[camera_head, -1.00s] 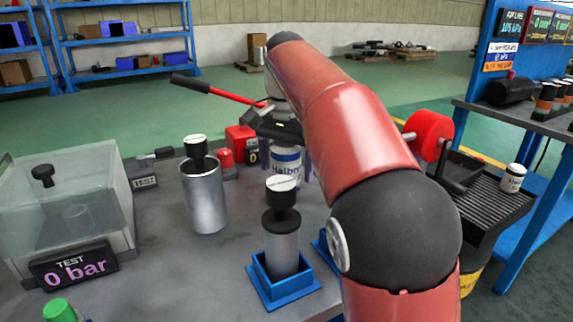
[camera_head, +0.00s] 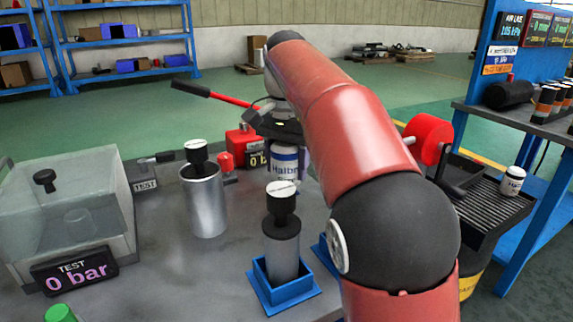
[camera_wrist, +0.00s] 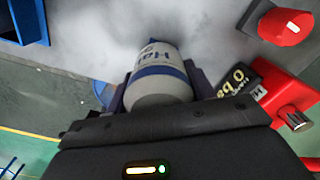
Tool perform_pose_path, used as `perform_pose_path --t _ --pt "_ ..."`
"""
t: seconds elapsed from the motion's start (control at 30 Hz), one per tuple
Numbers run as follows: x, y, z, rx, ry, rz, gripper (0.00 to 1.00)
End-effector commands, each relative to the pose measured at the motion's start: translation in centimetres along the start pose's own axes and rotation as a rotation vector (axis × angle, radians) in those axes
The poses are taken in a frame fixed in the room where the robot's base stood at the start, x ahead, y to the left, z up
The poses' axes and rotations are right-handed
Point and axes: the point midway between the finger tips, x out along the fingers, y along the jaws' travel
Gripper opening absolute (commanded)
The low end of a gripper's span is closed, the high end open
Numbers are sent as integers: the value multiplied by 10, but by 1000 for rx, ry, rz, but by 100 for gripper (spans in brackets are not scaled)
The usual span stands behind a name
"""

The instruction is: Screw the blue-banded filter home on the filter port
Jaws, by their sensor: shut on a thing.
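The blue-banded filter (camera_head: 286,170) is a white can with a blue band and lettering. It stands over the bench behind the capped cylinder, and it fills the middle of the wrist view (camera_wrist: 158,72). My gripper (camera_head: 286,160) is shut on the filter, with one finger on each side of it in the wrist view (camera_wrist: 158,86). The dark gripper body sits just above the can. I cannot make out the filter port, and I cannot tell whether the can touches anything below it.
A red unit with a display (camera_head: 243,145) stands close left of the filter. A metal cylinder (camera_head: 206,203) and a blue holder (camera_head: 285,299) with a black-capped cylinder stand nearer. A clear test box (camera_head: 70,205) is at left. A rack tray (camera_head: 495,200) is at right.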

Motion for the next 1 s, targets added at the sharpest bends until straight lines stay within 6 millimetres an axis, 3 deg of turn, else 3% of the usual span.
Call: perform_pose_path --t 0.53,1.0 --pt "-27 0 0 0 1 -1 21" --pt "-29 0 0 0 1 -1 21"
